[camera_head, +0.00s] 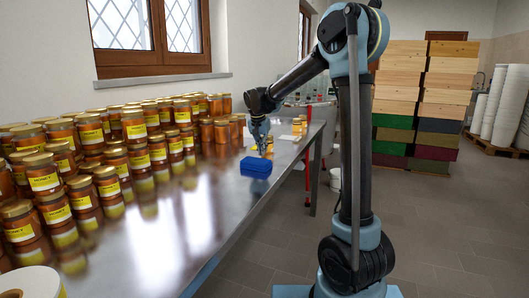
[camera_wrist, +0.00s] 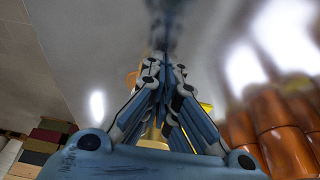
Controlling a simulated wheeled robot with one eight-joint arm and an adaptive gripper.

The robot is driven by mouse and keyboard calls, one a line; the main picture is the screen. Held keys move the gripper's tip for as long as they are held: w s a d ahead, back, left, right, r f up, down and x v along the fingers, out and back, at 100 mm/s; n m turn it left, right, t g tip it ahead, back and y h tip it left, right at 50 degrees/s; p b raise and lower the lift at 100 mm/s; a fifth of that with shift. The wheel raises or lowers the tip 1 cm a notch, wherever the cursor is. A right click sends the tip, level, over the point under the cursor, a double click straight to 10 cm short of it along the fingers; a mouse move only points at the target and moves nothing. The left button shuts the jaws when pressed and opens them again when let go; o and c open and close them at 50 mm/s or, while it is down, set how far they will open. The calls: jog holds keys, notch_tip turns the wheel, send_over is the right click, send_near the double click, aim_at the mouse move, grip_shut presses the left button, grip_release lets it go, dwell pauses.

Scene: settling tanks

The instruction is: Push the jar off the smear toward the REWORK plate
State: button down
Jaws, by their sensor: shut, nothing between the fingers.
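My gripper (camera_head: 262,149) is low over the far part of the steel table, just behind a blue block (camera_head: 256,168). Its fingers are closed together with nothing between them, as the wrist view (camera_wrist: 163,95) also shows. In the wrist view an amber jar with a gold lid (camera_wrist: 153,139) is partly hidden behind the fingers. In the head view a small amber jar (camera_head: 269,146) shows just beside the fingertips; I cannot tell whether they touch. The smear and the REWORK plate cannot be made out in either view.
Many yellow-labelled honey jars (camera_head: 135,125) crowd the left side of the steel table (camera_head: 165,235). A few jars (camera_head: 298,126) stand at the far right edge. A white roll (camera_head: 32,284) is at the near left corner. The table's front middle is clear. Stacked wooden boxes (camera_head: 410,80) stand beyond.

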jog(key=w+d, duration=0.1)
jog(key=w, duration=0.3)
jog(key=w+d, duration=0.2)
jog(key=w, duration=0.3)
jog(key=w+d, duration=0.2)
jog(key=w, duration=0.2)
jog(key=shift+w, duration=0.25)
jog(key=shift+s+a, duration=0.1)
